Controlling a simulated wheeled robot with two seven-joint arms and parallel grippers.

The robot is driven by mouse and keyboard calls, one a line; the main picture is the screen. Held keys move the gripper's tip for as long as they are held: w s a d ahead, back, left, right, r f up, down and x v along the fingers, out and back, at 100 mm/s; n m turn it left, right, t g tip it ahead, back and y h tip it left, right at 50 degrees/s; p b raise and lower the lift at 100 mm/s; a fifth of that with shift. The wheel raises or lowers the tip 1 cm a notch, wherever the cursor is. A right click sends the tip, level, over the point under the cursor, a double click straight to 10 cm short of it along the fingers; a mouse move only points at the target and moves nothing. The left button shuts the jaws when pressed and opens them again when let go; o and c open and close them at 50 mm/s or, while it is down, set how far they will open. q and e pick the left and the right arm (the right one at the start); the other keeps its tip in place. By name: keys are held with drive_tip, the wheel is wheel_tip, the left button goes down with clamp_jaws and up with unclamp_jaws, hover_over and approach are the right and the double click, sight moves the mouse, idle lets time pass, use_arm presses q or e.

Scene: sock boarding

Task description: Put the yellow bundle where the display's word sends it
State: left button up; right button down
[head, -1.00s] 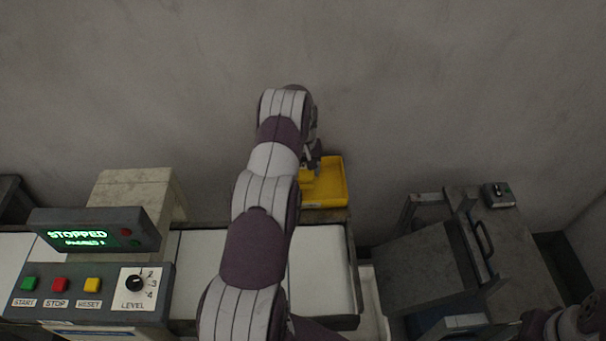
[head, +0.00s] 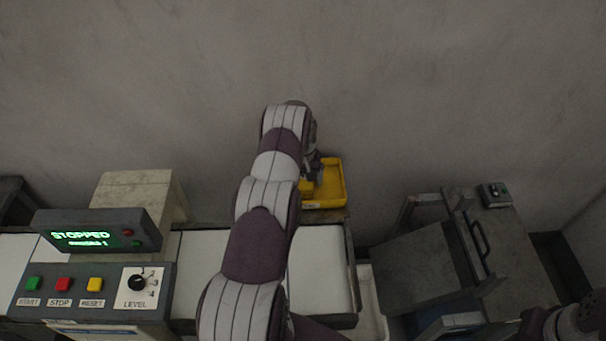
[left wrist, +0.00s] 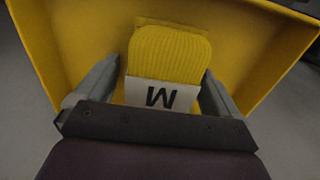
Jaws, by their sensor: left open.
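The yellow bundle (left wrist: 170,55) lies in the yellow tray (left wrist: 258,55) in the left wrist view, with a white band marked with an M, seen upside down. My left gripper (left wrist: 163,80) is open, with one finger on each side of the bundle. In the head view the left gripper (head: 312,170) reaches down into the yellow tray (head: 333,186), and my arm hides part of the tray. The display (head: 90,233) reads STOPPED in green, with a smaller line below that is hard to read. My right gripper is not clearly in view; part of my right arm shows at the lower right.
A white conveyor belt (head: 200,255) runs in front of the tray. The control panel (head: 92,290) has green, red and yellow buttons and a level knob. A grey machine with a handle (head: 480,238) stands at the right. A plain wall rises behind.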

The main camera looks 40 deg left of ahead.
sight(303, 175)
use_arm(q)
drive_tip(key=shift+w+r+b, duration=0.1)
drive_tip(key=shift+r+b, duration=0.2)
drive_tip(key=shift+r, duration=0.2)
wheel_tip(303, 175, up, 10)
drive_tip(key=shift+r+b, duration=0.2)
drive_tip(key=shift+b, duration=0.85)
drive_tip(key=s+d+r+m, duration=0.2)
drive_tip(key=s+d+r, duration=0.25)
drive_tip(key=d, duration=0.35)
drive_tip(key=s+d+r+m, duration=0.3)
drive_tip(key=d+r, duration=0.2)
drive_tip(key=d, duration=0.4)
drive_tip(key=s+d+r+m, duration=0.1)
drive_tip(key=s+d, duration=0.3)
drive_tip(key=s, duration=0.3)
drive_tip(key=s+d+r+m+t, duration=0.1)
drive_tip(key=s+d, duration=0.3)
drive_tip(key=s, duration=0.4)
drive_tip(key=shift+s+d+m, duration=0.15)
drive_tip(key=shift+d+m, duration=0.1)
drive_tip(key=shift+m, duration=0.35)
